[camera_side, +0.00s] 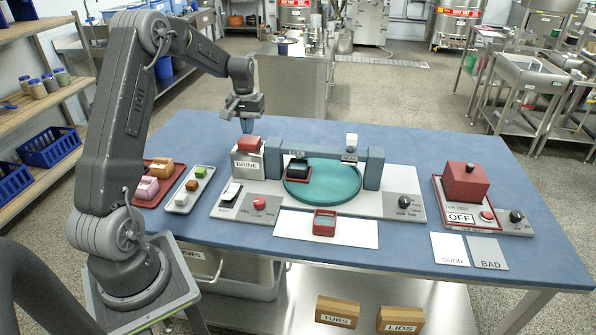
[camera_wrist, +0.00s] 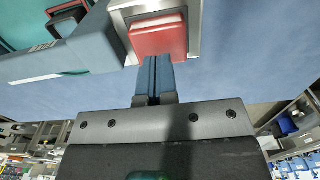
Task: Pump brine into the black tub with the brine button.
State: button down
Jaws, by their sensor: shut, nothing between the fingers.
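The brine button is a red block (camera_side: 249,144) on top of a light box labelled BRINE (camera_side: 246,164), at the left end of the grey-blue bridge. In the wrist view the red button (camera_wrist: 158,38) fills the top middle. My gripper (camera_side: 247,128) is shut and empty, pointing down at the button's back edge. In the wrist view its fingertips (camera_wrist: 155,62) overlap the button's near edge; I cannot tell whether they touch it. The black tub (camera_side: 298,169) sits in a red-rimmed holder at the left of the green turntable (camera_side: 335,188); it also shows in the wrist view (camera_wrist: 68,20).
The bridge (camera_side: 320,152) spans the turntable right beside the button. A red tub (camera_side: 325,222) stands on the white front mat. A red tray (camera_side: 148,198) and a white tray (camera_side: 181,207) lie at left. A red box marked OFF (camera_side: 465,181) stands at right.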

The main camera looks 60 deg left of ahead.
jog(key=shift+r, duration=1.65)
jog(key=shift+r, duration=1.1)
dwell(3.6)
jog(key=s+d+r+m+t, duration=0.1)
jog(key=s+d+r, duration=0.15)
jog(key=d, duration=0.45)
jog(key=s+d+r+m+t+y, duration=0.1)
jog(key=d+r+m, duration=0.1)
jog(key=d+r, duration=0.35)
jog(key=s+d+r+m+t, duration=0.1)
jog(key=s+d+r, duration=0.1)
jog(key=d, duration=0.6)
jog(key=s+d+m+t+h, duration=0.1)
jog(key=s+d+m, duration=0.4)
jog(key=s+d, duration=0.8)
jog(key=shift+s+f+t, duration=0.45)
jog(key=shift+s+t, duration=0.05)
jog(key=shift+t, duration=0.3)
